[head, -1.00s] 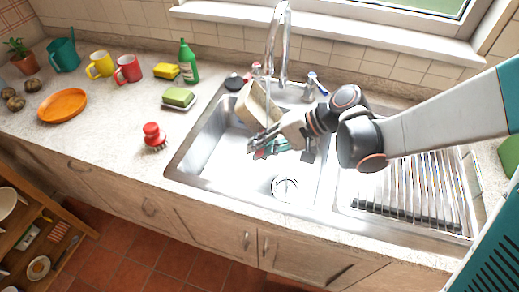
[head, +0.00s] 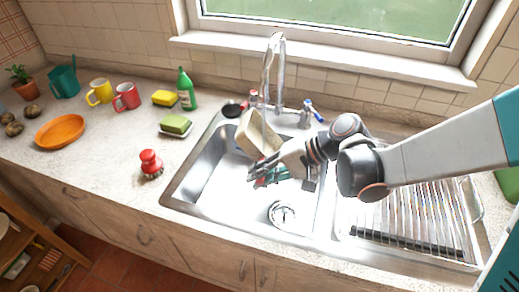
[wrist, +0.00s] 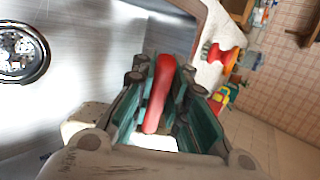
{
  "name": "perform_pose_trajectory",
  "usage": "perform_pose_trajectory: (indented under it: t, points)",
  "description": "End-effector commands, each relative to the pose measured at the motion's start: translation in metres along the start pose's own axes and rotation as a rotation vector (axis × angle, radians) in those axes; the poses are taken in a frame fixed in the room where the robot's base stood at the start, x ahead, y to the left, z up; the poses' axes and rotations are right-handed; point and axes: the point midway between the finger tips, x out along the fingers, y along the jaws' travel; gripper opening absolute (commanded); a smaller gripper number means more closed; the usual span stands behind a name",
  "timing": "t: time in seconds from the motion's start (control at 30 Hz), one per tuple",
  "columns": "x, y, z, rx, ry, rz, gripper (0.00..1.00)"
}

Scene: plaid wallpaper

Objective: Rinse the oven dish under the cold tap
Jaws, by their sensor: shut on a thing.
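The oven dish appears to be the cream, box-like vessel (head: 258,134), tilted at the back left of the sink, near the tap spout (head: 270,62). My gripper (head: 262,178) is in the sink basin, just in front of and below the dish. It is shut on a narrow red piece (wrist: 159,92), seen between its teal fingers in the wrist view. I cannot tell whether this piece belongs to the dish. The cold tap (head: 316,112) has a blue handle and stands right of the spout; the hot tap (head: 253,97) has a red one.
The sink (head: 215,195) has a round drain (head: 283,214). A ribbed rack (head: 405,218) lies on the right. A red brush (head: 150,163), green sponge (head: 175,124), green bottle (head: 186,88) and mugs (head: 126,97) stand on the counter to the left.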

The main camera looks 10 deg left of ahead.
Motion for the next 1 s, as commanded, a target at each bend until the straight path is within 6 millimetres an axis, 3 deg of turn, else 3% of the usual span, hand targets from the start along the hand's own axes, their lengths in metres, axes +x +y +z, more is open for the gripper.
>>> perform_pose_trajectory:
  t: [1.0]
  points:
    - [0.0034, -0.0037, -0.0043, -0.001, 0.001, -0.001, 0.0]
